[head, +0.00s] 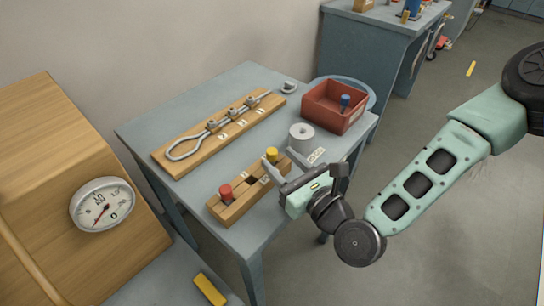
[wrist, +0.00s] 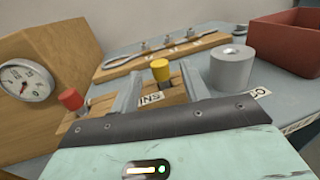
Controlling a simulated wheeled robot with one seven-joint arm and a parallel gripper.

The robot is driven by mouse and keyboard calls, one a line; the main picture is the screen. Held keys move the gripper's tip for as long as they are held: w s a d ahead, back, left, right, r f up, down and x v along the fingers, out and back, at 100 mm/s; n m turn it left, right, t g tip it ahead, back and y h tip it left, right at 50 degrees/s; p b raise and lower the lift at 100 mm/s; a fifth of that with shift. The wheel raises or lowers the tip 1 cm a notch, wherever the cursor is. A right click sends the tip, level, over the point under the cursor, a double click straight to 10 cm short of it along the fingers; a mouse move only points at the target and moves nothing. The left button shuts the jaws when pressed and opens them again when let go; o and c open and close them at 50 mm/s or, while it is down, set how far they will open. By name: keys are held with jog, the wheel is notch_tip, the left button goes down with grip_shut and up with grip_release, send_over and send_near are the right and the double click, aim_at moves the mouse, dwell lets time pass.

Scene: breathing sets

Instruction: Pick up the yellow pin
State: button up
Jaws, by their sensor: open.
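The yellow pin (head: 272,154) stands upright near the far end of a small wooden block (head: 243,200) on the blue-grey table. A red pin (head: 226,192) stands at the block's near end. My gripper (head: 279,169) is low over the block, close beside the yellow pin. In the wrist view the yellow pin (wrist: 160,70) shows between the two open fingers (wrist: 160,92), with its top clear and its lower part in or behind the block. The fingers look empty, and I cannot tell whether either touches the pin.
A grey cylinder (head: 301,138) stands just right of the yellow pin. A red bin (head: 335,107) with a blue pin (head: 345,101) inside is at the table's right. A wooden board (head: 218,132) with a metal rod lies behind. A wooden cabinet with a gauge (head: 102,204) is at left.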

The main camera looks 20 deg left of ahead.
aim_at(275, 155)
jog(key=p+x, duration=0.1)
jog(key=x, duration=0.3)
jog(key=shift+w+a, duration=0.1)
grip_shut()
jog(key=shift+r, duration=0.1)
